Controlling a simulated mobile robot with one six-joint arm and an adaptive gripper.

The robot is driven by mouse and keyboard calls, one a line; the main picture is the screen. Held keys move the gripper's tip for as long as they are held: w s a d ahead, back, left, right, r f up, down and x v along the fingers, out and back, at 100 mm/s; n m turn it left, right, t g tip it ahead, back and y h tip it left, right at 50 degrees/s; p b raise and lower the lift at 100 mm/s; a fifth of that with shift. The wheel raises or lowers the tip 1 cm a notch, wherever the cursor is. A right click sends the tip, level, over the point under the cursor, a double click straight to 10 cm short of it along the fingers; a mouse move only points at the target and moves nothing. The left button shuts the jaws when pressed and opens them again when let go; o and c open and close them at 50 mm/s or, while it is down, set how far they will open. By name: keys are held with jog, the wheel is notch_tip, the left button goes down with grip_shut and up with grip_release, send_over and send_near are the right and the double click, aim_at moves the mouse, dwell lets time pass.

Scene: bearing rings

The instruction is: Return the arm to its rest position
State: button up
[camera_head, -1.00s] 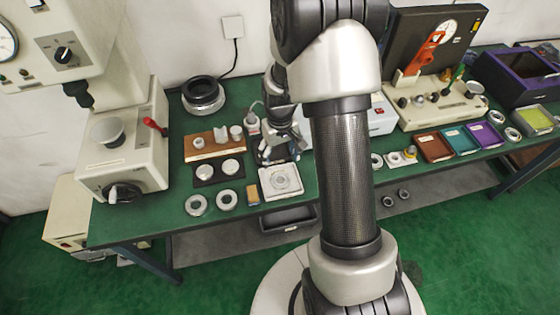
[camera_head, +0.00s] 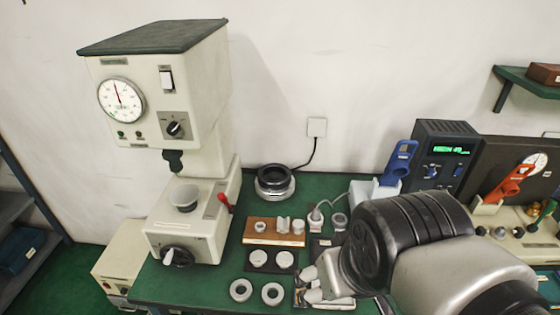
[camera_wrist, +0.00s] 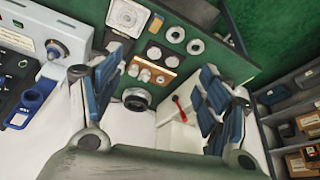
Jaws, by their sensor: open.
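My arm (camera_head: 430,245) fills the lower right of the head view, with its dark joint in front of the bench. My gripper shows best in the wrist view (camera_wrist: 158,85), where its two blue-padded fingers stand wide apart, one on each side. It is open, with nothing held between the fingers. The bench shows upside down between and beyond them, well away from the fingertips. In the head view, grey metal parts low beside the arm joint may be the gripper, but I cannot tell clearly.
A press with a dial (camera_head: 122,100) stands on the green bench at left. A wooden block with metal pieces (camera_head: 272,232), a black-topped ring (camera_head: 274,180) and loose rings (camera_head: 241,290) lie beside it. A blue clamp (camera_head: 397,165) and a red one (camera_head: 508,186) stand at right.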

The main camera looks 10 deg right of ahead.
jog(key=shift+s+a+r, duration=0.1)
jog(key=shift+s+a, duration=0.05)
jog(key=shift+s, duration=0.35)
jog(key=shift+s+a+r, duration=0.1)
jog(key=shift+s, duration=0.35)
dwell(0.6)
